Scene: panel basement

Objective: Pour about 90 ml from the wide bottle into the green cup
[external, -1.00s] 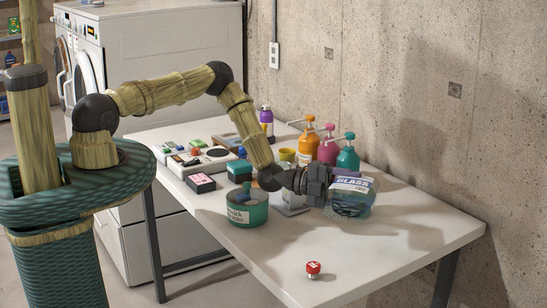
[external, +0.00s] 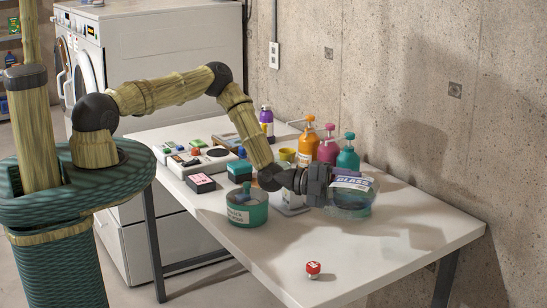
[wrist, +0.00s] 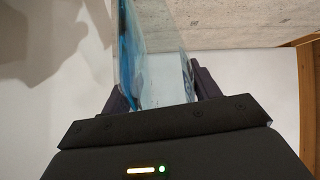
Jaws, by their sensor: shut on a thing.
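The wide bottle (external: 368,197) is clear, with a purple and white label reading "GLASS". My gripper (external: 322,187) is shut on it and holds it above the right part of the table. It also shows in the wrist view (wrist: 160,65) between the fingers, with blue liquid along its left side; it looks tilted. I cannot make out the green cup for certain. A greenish patch shows through or behind the bottle's lower part, but I cannot tell whether it is the cup. Whether liquid is flowing out is too small to tell.
A teal tin (external: 247,210) stands left of my gripper. Orange, pink and teal pump bottles (external: 348,158) stand behind it, near the wall. A small red-topped piece (external: 313,269) lies in front. The table's front right (external: 400,255) is mostly clear.

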